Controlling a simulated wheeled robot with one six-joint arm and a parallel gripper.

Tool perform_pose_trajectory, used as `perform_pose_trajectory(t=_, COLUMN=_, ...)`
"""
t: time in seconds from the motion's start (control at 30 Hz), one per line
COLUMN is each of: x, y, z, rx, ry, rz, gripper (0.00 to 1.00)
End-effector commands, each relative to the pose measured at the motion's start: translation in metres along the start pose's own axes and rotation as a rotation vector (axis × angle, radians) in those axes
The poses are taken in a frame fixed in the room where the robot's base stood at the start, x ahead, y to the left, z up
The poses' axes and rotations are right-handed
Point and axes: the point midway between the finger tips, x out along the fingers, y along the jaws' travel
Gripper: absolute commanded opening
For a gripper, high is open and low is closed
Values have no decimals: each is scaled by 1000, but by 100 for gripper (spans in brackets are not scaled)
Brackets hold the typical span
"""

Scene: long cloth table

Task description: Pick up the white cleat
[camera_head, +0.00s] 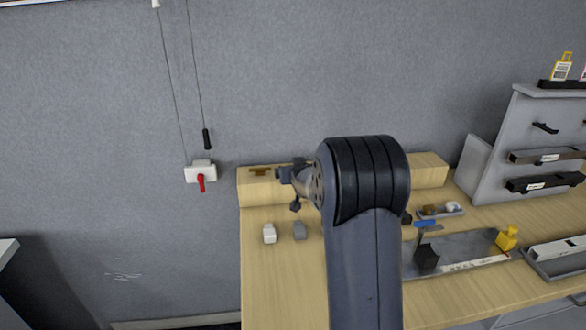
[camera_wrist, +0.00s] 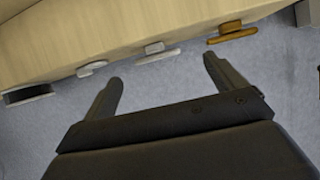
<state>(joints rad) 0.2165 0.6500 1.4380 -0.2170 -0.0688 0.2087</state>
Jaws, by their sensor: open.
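In the wrist view a row of cleats lies along the edge of a pale wooden ledge (camera_wrist: 110,30). Two are pale: one (camera_wrist: 155,50) lies just beyond the gap between my fingertips, the other (camera_wrist: 92,68) is to its left. I cannot tell for certain from their shade which is the white cleat. A brown cleat (camera_wrist: 232,33) is at the right and a black one with a pale base (camera_wrist: 28,95) at the far left. My gripper (camera_wrist: 163,72) is open and empty. In the head view my arm hides the pale cleats; the brown one (camera_head: 260,171) shows on the ledge.
A white block (camera_head: 269,234) and a grey block (camera_head: 299,231) stand on the table below my gripper. A grey tray (camera_head: 460,250) with a black holder and a yellow piece is at the right. A grey rack (camera_head: 500,130) stands at the back right.

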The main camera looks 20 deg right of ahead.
Motion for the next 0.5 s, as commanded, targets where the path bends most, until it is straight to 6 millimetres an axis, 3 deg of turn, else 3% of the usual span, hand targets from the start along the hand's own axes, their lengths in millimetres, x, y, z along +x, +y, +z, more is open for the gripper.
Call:
perform_pose_trajectory(t=0.27, x=15, y=1, z=0, rx=0, ry=-2, rz=0, gripper=91)
perform_pose_trajectory(t=0.5, x=44, y=5, z=1, rx=1, ry=-2, rz=0, gripper=91)
